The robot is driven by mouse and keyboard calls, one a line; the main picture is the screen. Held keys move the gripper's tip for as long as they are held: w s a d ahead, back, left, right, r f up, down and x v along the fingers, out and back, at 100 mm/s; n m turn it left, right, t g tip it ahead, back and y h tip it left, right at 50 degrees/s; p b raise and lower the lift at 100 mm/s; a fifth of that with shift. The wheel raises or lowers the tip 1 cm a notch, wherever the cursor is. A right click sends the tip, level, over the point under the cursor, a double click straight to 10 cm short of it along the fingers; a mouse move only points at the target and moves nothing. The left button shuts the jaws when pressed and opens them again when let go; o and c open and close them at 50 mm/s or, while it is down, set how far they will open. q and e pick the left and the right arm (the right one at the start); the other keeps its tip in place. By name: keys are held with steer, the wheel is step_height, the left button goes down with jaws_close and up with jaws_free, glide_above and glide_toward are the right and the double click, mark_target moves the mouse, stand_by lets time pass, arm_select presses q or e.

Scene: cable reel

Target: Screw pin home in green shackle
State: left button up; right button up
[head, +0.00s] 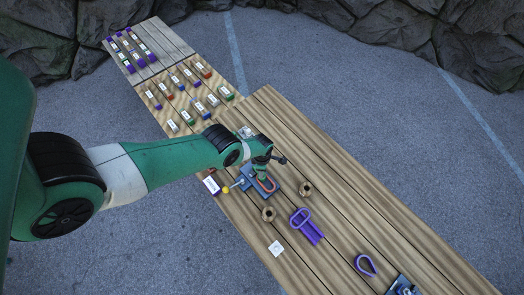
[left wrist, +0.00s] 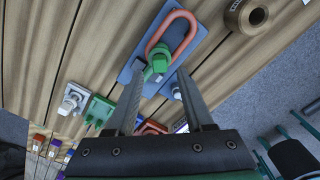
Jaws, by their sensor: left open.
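The green shackle (left wrist: 158,62) sits on a blue plate (left wrist: 203,45), joined with an orange link (left wrist: 170,30). In the head view the blue plate (head: 251,182) and orange link (head: 266,185) lie under my left gripper (head: 266,166). In the left wrist view my left gripper (left wrist: 158,80) is open, its fingers on either side of the shackle's near end. I cannot tell whether they touch it. The pin cannot be told apart clearly. My right gripper is in neither view.
A yellow knob (head: 226,190) on a rod stands at the plate's left. Two brass-coloured rings (head: 306,188), (head: 268,214), a purple shackle (head: 306,226) and a purple loop (head: 365,265) lie on the plank table (head: 340,180). Labelled pieces (head: 182,82) fill the far boards.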

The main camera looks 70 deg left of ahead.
arm_select(q)
steer(key=shift+f, duration=0.1)
steer(key=shift+f+b, duration=2.25)
steer(key=shift+b, duration=0.05)
jaws_close()
steer(key=m, duration=0.5)
jaws_free()
